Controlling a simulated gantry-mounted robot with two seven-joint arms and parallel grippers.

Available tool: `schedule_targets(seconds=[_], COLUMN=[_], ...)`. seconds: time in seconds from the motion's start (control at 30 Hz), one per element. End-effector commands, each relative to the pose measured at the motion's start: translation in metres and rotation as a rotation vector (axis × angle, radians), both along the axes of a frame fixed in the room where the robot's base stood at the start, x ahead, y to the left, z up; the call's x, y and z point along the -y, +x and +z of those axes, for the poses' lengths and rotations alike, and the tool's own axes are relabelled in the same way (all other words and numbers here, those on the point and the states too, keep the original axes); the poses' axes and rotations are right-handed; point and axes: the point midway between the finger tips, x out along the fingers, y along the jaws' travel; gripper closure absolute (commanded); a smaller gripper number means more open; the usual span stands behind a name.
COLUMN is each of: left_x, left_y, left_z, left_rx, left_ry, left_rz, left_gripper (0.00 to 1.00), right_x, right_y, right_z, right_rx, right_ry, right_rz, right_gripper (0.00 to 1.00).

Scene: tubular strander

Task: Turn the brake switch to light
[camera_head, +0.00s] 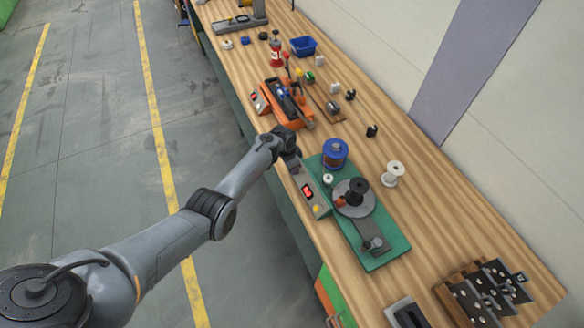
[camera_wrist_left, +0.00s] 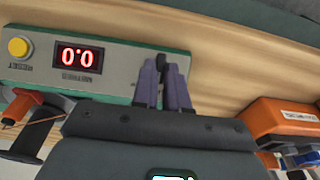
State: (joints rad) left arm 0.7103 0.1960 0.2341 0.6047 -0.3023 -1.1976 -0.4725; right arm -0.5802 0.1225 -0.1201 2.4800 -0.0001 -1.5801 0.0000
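The grey control box (camera_head: 309,196) stands along the near edge of the green winding base, with a red display and a yellow button. In the left wrist view the box (camera_wrist_left: 112,66) appears upside down, with a lit 0.0 display (camera_wrist_left: 77,57) and a yellow RESET button (camera_wrist_left: 18,47). My left gripper (camera_head: 292,160) is at the far end of this box. In the left wrist view its purple-grey fingers (camera_wrist_left: 165,80) are close together over the box's end, with a small dark part between their tips. My right gripper is not in view.
The green base (camera_head: 386,243) holds a blue-flanged spool (camera_head: 335,152) and a black spool on a grey disc (camera_head: 354,198). An orange machine (camera_head: 281,103) stands farther along the bench. A white spool (camera_head: 393,172) is behind the base. Bare wood lies along the wall side.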

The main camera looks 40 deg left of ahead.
Motion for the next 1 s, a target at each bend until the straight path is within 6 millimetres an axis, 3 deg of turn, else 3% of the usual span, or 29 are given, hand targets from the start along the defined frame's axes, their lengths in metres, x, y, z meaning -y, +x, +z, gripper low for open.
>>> schedule_targets(seconds=[0.03,0.07,0.57,0.77,1.0], left_x=[0.000,0.000,0.004,0.001,-0.005], left_y=[-0.005,-0.005,-0.004,-0.004,-0.009], left_z=[-0.010,-0.010,-0.006,0.012,0.052], left_rx=[-0.007,-0.007,-0.007,-0.002,0.000], left_ry=[-0.001,-0.001,-0.005,-0.003,0.001], left_rz=[0.004,0.003,-0.005,-0.003,0.000], left_gripper=[0.67,0.63,0.63,0.63,0.63], right_x=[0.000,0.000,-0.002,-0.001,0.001], right_y=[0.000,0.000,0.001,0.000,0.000], right_z=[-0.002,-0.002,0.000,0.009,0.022], right_rx=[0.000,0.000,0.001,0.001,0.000], right_ry=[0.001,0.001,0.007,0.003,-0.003], right_rz=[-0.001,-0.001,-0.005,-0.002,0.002], right_gripper=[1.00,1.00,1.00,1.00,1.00])
